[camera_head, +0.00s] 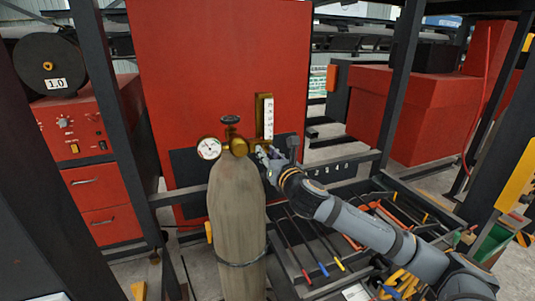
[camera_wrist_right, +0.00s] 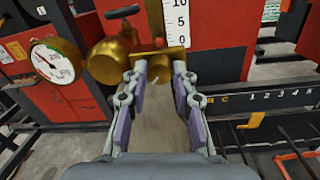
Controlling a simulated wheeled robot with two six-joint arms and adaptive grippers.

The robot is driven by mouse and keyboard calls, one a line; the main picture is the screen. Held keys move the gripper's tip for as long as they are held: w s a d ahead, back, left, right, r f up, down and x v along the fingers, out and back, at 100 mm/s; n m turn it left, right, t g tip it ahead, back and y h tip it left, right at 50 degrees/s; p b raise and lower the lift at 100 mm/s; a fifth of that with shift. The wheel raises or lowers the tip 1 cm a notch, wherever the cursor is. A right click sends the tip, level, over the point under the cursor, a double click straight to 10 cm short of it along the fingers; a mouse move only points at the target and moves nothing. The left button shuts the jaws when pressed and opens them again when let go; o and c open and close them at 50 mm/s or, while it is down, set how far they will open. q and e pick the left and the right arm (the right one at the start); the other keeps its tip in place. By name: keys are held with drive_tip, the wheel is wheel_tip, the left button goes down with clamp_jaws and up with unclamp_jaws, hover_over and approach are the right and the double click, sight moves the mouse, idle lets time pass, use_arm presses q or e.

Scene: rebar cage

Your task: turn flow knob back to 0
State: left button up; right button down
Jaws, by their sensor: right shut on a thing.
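The flow meter (camera_head: 268,117) is an upright brass-backed tube with a white scale, standing beside the brass regulator (camera_wrist_right: 110,62) on top of the gas cylinder (camera_head: 237,220). In the wrist view the flow meter's scale (camera_wrist_right: 177,22) reads 10, 5 and 0 downwards. My right gripper (camera_head: 267,155) is at the foot of the flow meter. In the wrist view its fingertips (camera_wrist_right: 160,72) stand on either side of the spot just below the brass block, shut on the flow knob. The knob is mostly hidden, and its setting cannot be read. My left gripper is not in view.
A round pressure gauge (camera_head: 209,148) sits left of the regulator, with a dark valve handle (camera_head: 231,120) above. A tray of tools (camera_head: 320,240) lies under my right arm. A red machine (camera_head: 90,150) with a reel stands left; dark frame posts surround the place.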

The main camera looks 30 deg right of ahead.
drive_tip(key=c, duration=1.1)
unclamp_jaws()
drive_tip(key=shift+o, duration=0.2)
drive_tip(key=shift+r, duration=0.1)
wheel_tip(320, 180, up, 10)
drive_tip(key=shift+f, duration=0.15)
